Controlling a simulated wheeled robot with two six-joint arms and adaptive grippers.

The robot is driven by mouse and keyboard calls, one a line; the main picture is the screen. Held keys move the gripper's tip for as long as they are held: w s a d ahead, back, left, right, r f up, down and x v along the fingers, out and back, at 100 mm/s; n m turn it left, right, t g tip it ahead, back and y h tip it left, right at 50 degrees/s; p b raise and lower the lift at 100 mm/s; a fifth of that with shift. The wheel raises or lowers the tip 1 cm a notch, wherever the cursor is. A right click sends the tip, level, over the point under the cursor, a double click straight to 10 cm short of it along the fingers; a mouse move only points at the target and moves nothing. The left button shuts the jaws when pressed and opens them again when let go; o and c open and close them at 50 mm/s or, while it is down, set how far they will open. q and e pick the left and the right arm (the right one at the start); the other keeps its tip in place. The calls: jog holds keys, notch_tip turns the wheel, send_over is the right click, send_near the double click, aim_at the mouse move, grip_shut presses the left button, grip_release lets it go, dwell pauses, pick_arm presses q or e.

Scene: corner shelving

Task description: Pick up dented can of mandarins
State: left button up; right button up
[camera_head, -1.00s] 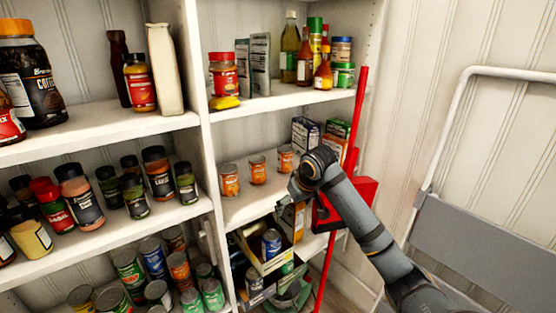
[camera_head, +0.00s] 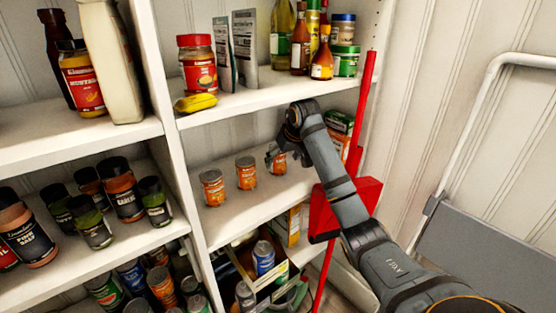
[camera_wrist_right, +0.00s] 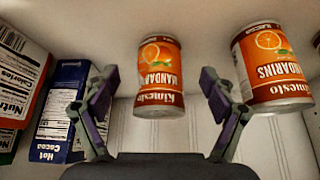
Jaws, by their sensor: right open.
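Three orange-labelled mandarin cans stand in a row on the middle right shelf: a left can (camera_head: 212,188), a middle can (camera_head: 246,173) and a right can (camera_head: 279,166). My right gripper (camera_head: 273,154) is open at the right can, partly covering it in the head view. In the right wrist view, upside down, this can (camera_wrist_right: 160,85) stands between the spread fingers, with gaps on both sides. Its outline looks slightly uneven; I cannot clearly make out a dent. A neighbouring can (camera_wrist_right: 270,68) is just outside one finger. My left gripper is out of view.
Boxes, including a hot cocoa box (camera_wrist_right: 62,108), stand beside the right can. The shelf above (camera_head: 265,97) holds a peanut butter jar (camera_head: 197,65) and bottles. A red upright object (camera_head: 345,205) is close to my right arm. Bare shelf lies before the cans.

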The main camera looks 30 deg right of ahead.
jog(key=shift+w+d+f, duration=0.1)
jog(key=shift+w+f, duration=0.1)
jog(key=shift+w, duration=0.7)
jog(key=shift+w+d+f, duration=0.15)
jog(key=shift+w+f, duration=0.05)
jog(key=shift+w, duration=0.7)
jog(key=shift+w+d+f, duration=0.1)
jog(key=shift+w+f, duration=0.1)
jog(key=shift+w, duration=0.7)
jog(key=c, duration=1.6)
